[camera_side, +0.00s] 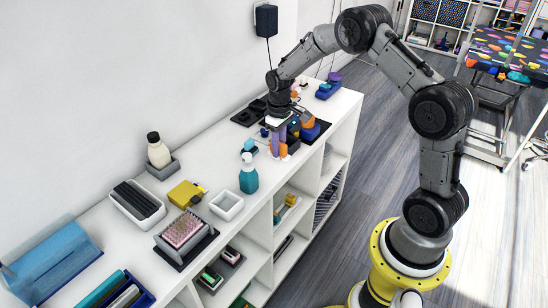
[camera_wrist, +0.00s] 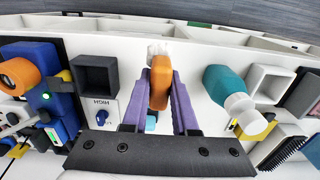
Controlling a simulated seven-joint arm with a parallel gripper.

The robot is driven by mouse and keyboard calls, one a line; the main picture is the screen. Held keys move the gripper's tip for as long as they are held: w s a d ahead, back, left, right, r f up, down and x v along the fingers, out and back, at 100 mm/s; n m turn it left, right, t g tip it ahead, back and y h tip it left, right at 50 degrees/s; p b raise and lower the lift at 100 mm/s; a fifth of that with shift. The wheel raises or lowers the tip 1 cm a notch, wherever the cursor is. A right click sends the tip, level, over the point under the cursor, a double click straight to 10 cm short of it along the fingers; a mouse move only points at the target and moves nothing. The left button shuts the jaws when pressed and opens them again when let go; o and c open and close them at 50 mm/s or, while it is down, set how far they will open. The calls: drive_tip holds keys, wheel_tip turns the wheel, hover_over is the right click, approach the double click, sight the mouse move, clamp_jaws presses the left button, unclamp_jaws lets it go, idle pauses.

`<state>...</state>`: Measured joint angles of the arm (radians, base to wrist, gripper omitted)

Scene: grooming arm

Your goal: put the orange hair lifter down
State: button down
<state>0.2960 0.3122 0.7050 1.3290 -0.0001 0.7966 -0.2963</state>
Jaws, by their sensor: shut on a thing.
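The orange hair lifter (camera_wrist: 160,82) is between the purple fingers of my gripper (camera_wrist: 160,88) in the wrist view, with a whitish piece at its far end. In the side view my gripper (camera_side: 278,142) points down over the white counter (camera_side: 205,172), and a bit of the orange lifter (camera_side: 284,151) shows low at the fingers. My gripper is shut on the lifter. I cannot tell whether the lifter touches the counter. A small light blue thing (camera_wrist: 151,122) shows behind the fingers, partly hidden.
A teal bottle (camera_side: 249,178) stands close to my gripper, at its right in the wrist view (camera_wrist: 222,82). A dark square holder (camera_wrist: 95,75) is at its left, beside orange and blue tools (camera_wrist: 28,72). A white bin (camera_side: 227,205) stands beyond the bottle.

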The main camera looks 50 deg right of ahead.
drive_tip(key=shift+w+d+f, duration=0.15)
drive_tip(key=shift+w+f, duration=0.35)
drive_tip(key=shift+f, duration=0.05)
drive_tip(key=shift+w+d+f, duration=0.15)
drive_tip(key=shift+w+f, duration=0.3)
drive_tip(key=shift+f, duration=0.1)
drive_tip(key=shift+w+f, duration=0.25)
drive_tip(key=shift+f, duration=1.6)
drive_tip(key=shift+f, duration=0.15)
drive_tip(key=c, duration=0.7)
unclamp_jaws()
